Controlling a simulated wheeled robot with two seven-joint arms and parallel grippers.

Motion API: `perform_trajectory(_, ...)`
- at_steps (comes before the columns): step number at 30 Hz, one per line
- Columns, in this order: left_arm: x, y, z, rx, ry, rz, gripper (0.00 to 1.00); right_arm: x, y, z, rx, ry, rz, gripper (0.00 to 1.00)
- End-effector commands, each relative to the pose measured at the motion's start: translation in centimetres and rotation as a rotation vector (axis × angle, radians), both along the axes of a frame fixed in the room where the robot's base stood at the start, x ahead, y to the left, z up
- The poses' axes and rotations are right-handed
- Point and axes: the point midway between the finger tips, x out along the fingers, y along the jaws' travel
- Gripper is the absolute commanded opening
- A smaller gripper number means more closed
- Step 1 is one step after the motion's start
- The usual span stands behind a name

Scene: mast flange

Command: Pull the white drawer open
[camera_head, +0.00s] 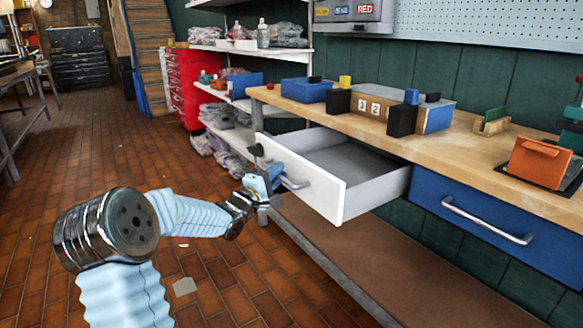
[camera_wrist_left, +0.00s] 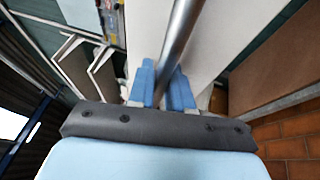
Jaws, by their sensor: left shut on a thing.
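The white drawer (camera_head: 322,190) stands pulled out from under the wooden workbench, and its grey inside shows empty. Its metal bar handle (camera_head: 293,183) is on the white front. My left gripper (camera_head: 272,183) is at the handle, its blue fingers shut on the bar. In the left wrist view, the blue fingers (camera_wrist_left: 161,86) sit on either side of the metal handle bar (camera_wrist_left: 181,40), with the white drawer front (camera_wrist_left: 228,40) behind it. My right gripper is not in view.
A blue drawer (camera_head: 500,225) with a metal handle is shut to the right. The workbench top (camera_head: 455,140) carries blue, black and wooden blocks and an orange box (camera_head: 540,162). A brown lower shelf (camera_head: 370,255) runs below. The tiled floor (camera_head: 60,170) at left is mostly clear.

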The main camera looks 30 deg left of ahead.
Motion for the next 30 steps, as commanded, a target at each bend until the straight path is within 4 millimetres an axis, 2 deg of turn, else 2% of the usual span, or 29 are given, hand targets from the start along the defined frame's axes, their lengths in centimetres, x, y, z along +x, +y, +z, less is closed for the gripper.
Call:
perform_trajectory(6,-1.5,0.6,-0.1,-0.001,0.003,0.0,0.0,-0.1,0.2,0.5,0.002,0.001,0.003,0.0)
perform_trajectory(17,-1.7,0.7,-0.2,0.0,0.002,-0.001,0.0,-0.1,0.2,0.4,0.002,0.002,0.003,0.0)
perform_trajectory(18,-1.7,0.7,-0.2,0.0,0.002,-0.001,0.24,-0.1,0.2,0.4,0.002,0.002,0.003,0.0)
perform_trajectory(26,-1.7,0.7,-0.1,0.0,0.001,-0.001,0.25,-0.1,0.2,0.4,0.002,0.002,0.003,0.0)
perform_trajectory(30,-2.4,0.7,-0.2,0.002,0.001,0.001,0.25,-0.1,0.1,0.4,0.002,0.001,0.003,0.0)
